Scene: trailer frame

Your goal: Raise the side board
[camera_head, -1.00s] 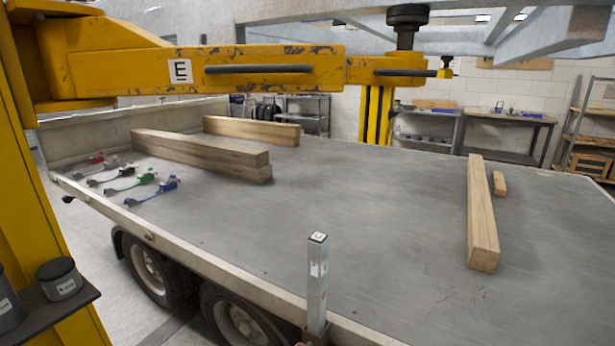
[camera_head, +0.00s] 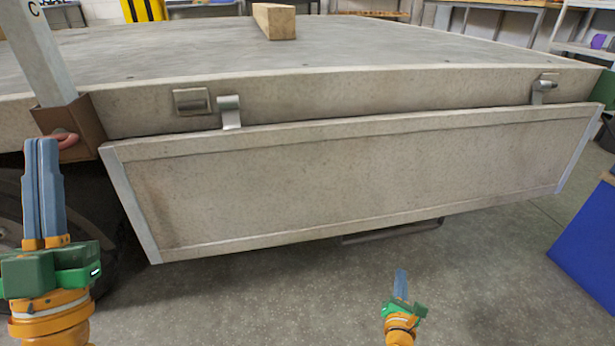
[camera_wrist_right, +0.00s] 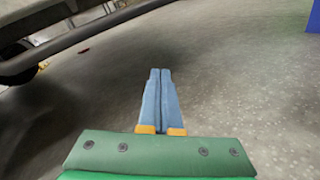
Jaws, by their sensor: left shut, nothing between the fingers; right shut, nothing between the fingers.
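The side board (camera_head: 350,175) is a grey-beige panel with pale metal edge strips. It hangs folded down along the side of the trailer bed (camera_head: 340,97), tilted outward at its lower edge. Hinge-like metal pieces (camera_head: 229,112) show at its top edge. My left gripper (camera_head: 42,150) is shut and empty, pointing up left of the board's left end, near the corner post. My right gripper (camera_head: 400,278) is shut and empty, low over the floor in front of the board's lower edge. In the right wrist view its closed blue fingers (camera_wrist_right: 159,85) point over bare floor.
A post (camera_head: 45,55) in a brown bracket (camera_head: 75,128) stands at the bed's left, with a reddish handle. A wooden beam (camera_head: 273,20) lies on the bed. A blue panel (camera_head: 590,240) stands at the right. The floor (camera_head: 290,300) before the board is clear.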

